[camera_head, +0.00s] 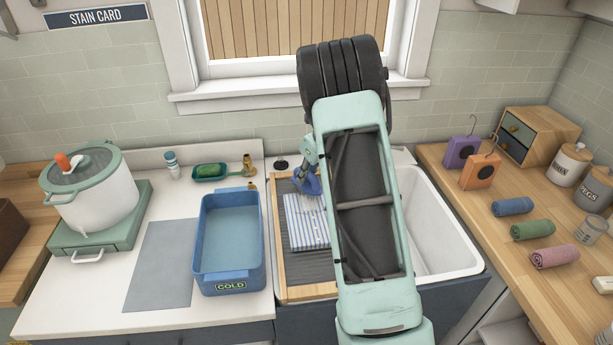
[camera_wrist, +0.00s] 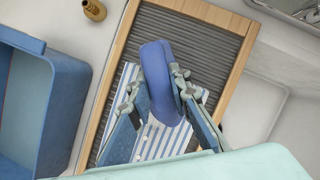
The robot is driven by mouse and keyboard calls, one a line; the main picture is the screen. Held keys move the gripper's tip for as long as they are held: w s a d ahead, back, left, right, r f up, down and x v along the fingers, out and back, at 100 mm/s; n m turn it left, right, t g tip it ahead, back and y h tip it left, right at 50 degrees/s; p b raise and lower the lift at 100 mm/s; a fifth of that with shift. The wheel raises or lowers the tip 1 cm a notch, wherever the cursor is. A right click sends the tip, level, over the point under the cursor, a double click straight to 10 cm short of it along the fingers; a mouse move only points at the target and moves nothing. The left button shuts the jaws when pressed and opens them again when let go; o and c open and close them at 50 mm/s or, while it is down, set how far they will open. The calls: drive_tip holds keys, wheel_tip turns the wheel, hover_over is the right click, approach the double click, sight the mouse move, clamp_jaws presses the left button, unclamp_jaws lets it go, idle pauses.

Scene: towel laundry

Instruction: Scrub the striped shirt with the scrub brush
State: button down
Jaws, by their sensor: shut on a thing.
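The striped shirt (camera_head: 308,222), folded and blue-and-white, lies on the grey ridged washboard (camera_head: 297,267) with a wooden frame. It also shows in the wrist view (camera_wrist: 170,138), partly hidden by my gripper and the brush. The scrub brush (camera_wrist: 158,82) has a blue oblong back and also shows in the head view (camera_head: 307,185). My gripper (camera_wrist: 160,95) is shut on it, with one finger on each side, over the shirt's far end. The brush's underside is hidden, so I cannot tell whether it touches the shirt. My arm covers part of the washboard and sink in the head view.
A blue tub marked COLD (camera_head: 228,243) stands left of the washboard. A white sink basin (camera_head: 440,235) is on the right. Rolled towels (camera_head: 532,229) lie on the right counter.

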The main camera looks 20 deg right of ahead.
drive_tip(key=shift+r, duration=2.6)
drive_tip(key=shift+r, duration=1.5)
